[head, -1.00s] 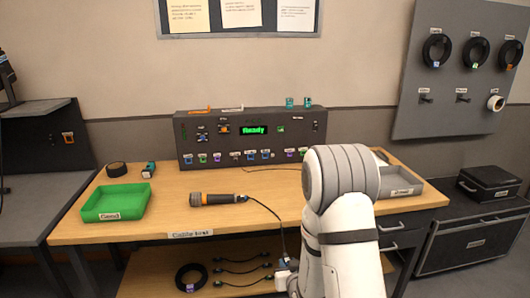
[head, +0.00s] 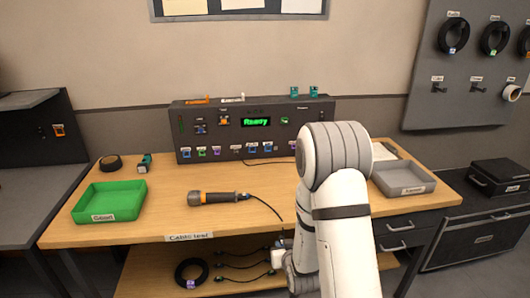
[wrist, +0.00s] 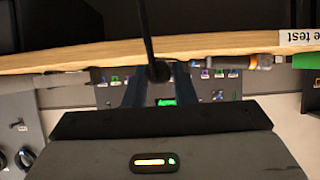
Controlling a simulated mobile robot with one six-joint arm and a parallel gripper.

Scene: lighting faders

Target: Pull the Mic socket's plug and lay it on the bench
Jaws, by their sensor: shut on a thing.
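In the wrist view, upside down, my gripper (wrist: 158,88) is shut on a dark round plug (wrist: 158,71). A black cable runs from the plug toward the top of that picture. In the head view my arm mostly hides my gripper, low by the bench's front edge. The grey test box (head: 228,150) stands at the back of the bench with a row of sockets. I cannot read which socket is Mic.
A green tray (head: 110,203) is at the left of the bench and a grey tray (head: 403,180) at the right. The bench top is clear around the microphone. Coiled and straight cables lie on the lower shelf (head: 235,287).

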